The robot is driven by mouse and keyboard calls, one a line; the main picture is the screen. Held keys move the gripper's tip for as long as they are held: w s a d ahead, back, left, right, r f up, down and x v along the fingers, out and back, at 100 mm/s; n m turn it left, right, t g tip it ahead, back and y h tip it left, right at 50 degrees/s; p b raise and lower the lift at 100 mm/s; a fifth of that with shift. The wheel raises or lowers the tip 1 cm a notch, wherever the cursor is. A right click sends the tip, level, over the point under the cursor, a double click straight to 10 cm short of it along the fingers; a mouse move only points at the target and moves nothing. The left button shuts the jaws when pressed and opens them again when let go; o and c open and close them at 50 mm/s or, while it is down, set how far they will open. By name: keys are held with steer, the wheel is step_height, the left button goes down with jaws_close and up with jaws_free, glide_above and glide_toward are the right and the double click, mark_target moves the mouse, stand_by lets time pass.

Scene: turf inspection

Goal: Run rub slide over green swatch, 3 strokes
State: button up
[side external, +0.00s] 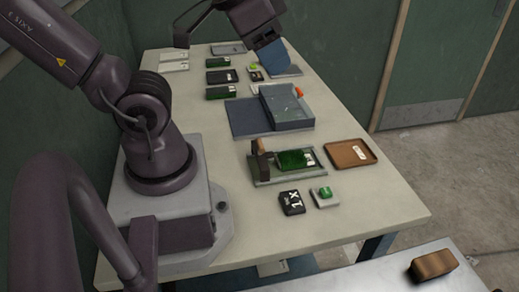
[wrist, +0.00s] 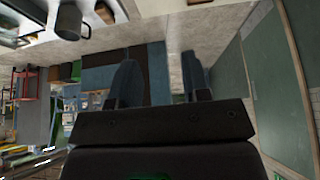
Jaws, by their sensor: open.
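The green swatch (side external: 291,160) lies in a shallow grey tray (side external: 262,182) towards the near part of the table in the side external view. A brown block-like piece, which looks like the rub slide (side external: 261,160), stands upright at the swatch's left end. My gripper (side external: 228,42) is at the top of that view, partly cut off, above the far part of the table and well away from the swatch. In the wrist view its two dark fingers (wrist: 160,85) are apart, with nothing seen between them. I cannot make out the swatch or slide there.
A blue-grey open box (side external: 252,117) sits mid-table. A brown tray (side external: 370,159), a black block marked 1X (side external: 291,203) and a green-topped piece (side external: 325,198) lie near the swatch. Several dark and green pieces lie farther back. A brown block (side external: 434,264) rests on a separate surface.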

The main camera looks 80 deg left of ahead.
steer(key=n+g, duration=0.8)
steer(key=n, duration=0.7)
glide_above(261, 143)
steer(key=w, duration=0.2)
steer(key=w+f+x, duration=0.1)
steer(key=w+x, duration=0.2)
steer(key=x, duration=1.2)
steer(key=n, duration=0.3)
steer(key=x, duration=1.1)
steer(key=shift+w+f, duration=0.25)
steer(key=shift+f, duration=0.25)
jaws_close()
steer(key=shift+w, duration=0.15)
